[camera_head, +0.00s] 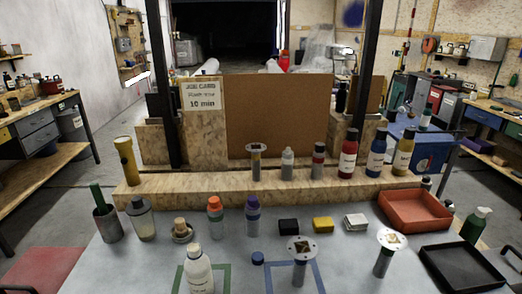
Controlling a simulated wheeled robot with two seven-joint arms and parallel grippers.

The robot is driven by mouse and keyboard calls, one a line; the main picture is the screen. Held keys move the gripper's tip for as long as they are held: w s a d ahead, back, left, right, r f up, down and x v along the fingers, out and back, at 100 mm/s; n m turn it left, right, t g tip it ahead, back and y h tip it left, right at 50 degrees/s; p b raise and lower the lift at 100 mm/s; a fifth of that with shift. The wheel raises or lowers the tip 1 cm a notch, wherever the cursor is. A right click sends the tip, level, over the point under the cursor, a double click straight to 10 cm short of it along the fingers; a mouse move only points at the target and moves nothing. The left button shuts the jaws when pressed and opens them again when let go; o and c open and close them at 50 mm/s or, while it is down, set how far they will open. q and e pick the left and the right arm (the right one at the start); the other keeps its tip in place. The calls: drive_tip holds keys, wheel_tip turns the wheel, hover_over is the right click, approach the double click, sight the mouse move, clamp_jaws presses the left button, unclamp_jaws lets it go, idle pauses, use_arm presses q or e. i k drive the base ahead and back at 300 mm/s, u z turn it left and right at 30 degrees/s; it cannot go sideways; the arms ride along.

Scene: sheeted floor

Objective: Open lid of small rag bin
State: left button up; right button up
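I cannot pick out a small rag bin or its lid for certain. A grey container (70,121) with a pale label stands at the right end of the left workbench; its top is too small to read. Neither of my grippers shows in this view.
The near table (140,270) holds a white bottle (199,272), disc-topped posts (301,249), an orange tray (414,210) and a black tray (461,269). A wooden ledge (215,183) with several bottles crosses behind. Left workbench (40,131) and right bench flank open floor.

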sight(40, 270)
drive_tip(key=u, duration=1.6)
drive_tip(key=k, duration=0.35)
drive_tip(key=u, duration=0.8)
drive_tip(key=i, duration=1.3)
drive_tip(key=z, duration=0.15)
